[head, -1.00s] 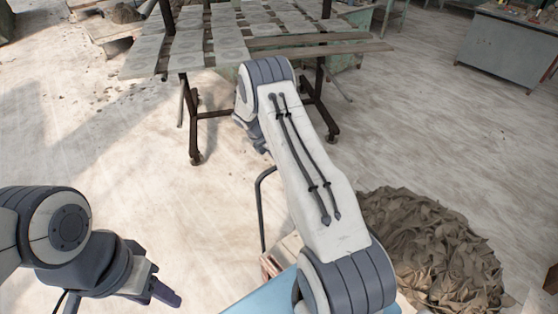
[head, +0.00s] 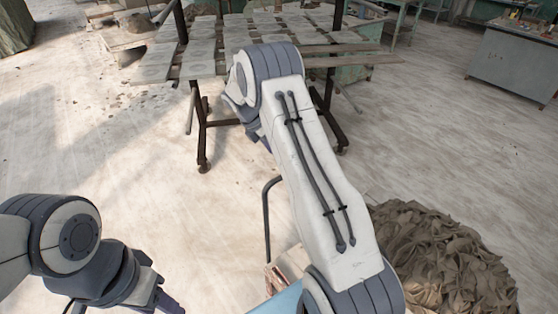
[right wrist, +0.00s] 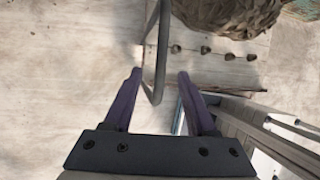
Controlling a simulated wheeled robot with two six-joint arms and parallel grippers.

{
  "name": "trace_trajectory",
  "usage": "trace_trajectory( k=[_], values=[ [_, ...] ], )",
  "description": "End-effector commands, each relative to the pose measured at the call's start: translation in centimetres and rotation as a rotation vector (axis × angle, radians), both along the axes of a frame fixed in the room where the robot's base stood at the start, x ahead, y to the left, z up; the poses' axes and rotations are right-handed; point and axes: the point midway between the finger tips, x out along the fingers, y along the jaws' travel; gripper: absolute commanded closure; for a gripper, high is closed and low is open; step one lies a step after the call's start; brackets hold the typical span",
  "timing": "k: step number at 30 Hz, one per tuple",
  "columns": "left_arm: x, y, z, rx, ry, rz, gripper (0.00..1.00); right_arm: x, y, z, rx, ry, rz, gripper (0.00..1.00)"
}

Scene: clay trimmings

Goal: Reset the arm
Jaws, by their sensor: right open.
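My right arm (head: 325,185) reaches forward through the middle of the head view, raised and bent at its far joint; its gripper is mostly hidden behind the arm there. In the right wrist view my right gripper (right wrist: 160,74) is open, with two purple fingers apart and nothing held between them. A grey bent bar (right wrist: 162,45) shows between and beyond the fingertips; I cannot tell how far below. My left gripper (head: 168,303) is low at the left of the head view, cut by the bottom edge, and its jaw opening is unclear.
A heap of clay trimmings (head: 445,255) lies at the lower right, beside my right arm. The grey bar (head: 267,215) stands near a light blue surface (head: 281,301). A dark-legged rack of grey slabs (head: 200,50) stands ahead. Floor at left is open. A grey cabinet (head: 515,60) stands far right.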

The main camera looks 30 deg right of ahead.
Motion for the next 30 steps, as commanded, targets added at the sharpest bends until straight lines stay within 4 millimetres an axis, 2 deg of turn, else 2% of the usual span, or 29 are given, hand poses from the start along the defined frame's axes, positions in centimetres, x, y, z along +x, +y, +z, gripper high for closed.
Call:
trace_trajectory(
  k=[7, 17, 20, 30],
  values=[
    [0.0, 0.0, -0.1, 0.000, 0.000, 0.000, 0.50, 0.1, 0.3, 0.6, 0.000, 0.002, 0.001, 0.43],
    [0.0, 0.0, 0.1, 0.000, 0.000, 0.000, 0.50, -0.1, 0.0, 0.0, 0.000, 0.004, -0.001, 0.43],
    [0.0, 0.0, 0.4, 0.000, 0.000, 0.000, 0.50, -0.4, -0.6, -1.2, 0.001, 0.006, -0.001, 0.43],
    [0.0, 0.0, 1.8, 0.000, 0.000, 0.000, 0.50, -1.3, -3.1, -6.9, 0.002, 0.009, -0.003, 0.43]
  ],
)
